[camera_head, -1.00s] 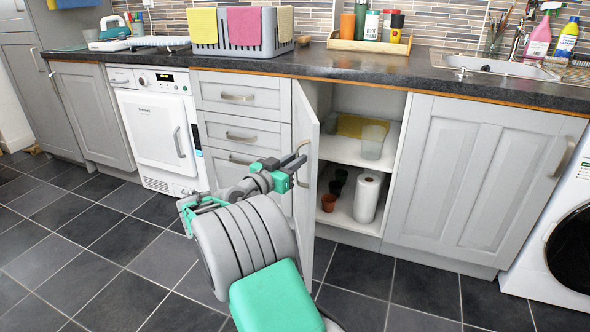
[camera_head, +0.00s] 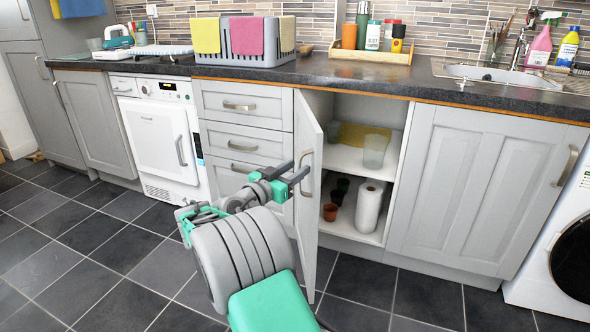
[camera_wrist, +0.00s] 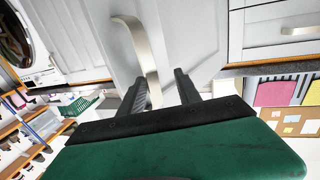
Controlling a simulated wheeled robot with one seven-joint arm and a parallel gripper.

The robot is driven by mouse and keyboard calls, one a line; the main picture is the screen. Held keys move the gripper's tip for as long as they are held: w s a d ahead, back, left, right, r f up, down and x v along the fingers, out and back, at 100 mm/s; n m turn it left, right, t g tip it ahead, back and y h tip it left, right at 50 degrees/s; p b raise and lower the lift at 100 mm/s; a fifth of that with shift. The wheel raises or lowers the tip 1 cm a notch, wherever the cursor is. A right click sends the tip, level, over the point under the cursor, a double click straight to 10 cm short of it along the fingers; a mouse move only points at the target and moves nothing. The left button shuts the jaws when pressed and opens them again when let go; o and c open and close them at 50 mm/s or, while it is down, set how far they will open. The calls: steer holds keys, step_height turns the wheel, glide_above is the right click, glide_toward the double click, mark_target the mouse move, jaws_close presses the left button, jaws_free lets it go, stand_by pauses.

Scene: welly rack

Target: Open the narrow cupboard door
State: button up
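The narrow cupboard door (camera_head: 307,225) stands wide open, swung out from the cupboard front and seen nearly edge-on. Its curved metal handle (camera_head: 304,157) is on the outer face. My gripper (camera_head: 297,174) is at the handle. In the wrist view, its two dark fingers (camera_wrist: 160,78) are spread apart. The handle (camera_wrist: 146,58) passes between or just in front of them, nearer the left finger, with a gap on the right. I cannot tell whether a finger touches it. The grey door panel (camera_wrist: 185,35) lies beyond.
The open cupboard shows white shelves (camera_head: 345,158) with a paper roll (camera_head: 370,207), small pots and a clear container. Drawers (camera_head: 243,108) are left of the door, and a wide closed cupboard (camera_head: 480,185) is to the right. Dark tiled floor (camera_head: 125,255) is clear at left.

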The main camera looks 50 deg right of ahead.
steer(key=a+p, duration=0.1)
steer(key=a, duration=0.6)
steer(key=shift+s+a+p, duration=0.3)
steer(key=shift+s+p, duration=0.05)
steer(key=shift+s, duration=0.1)
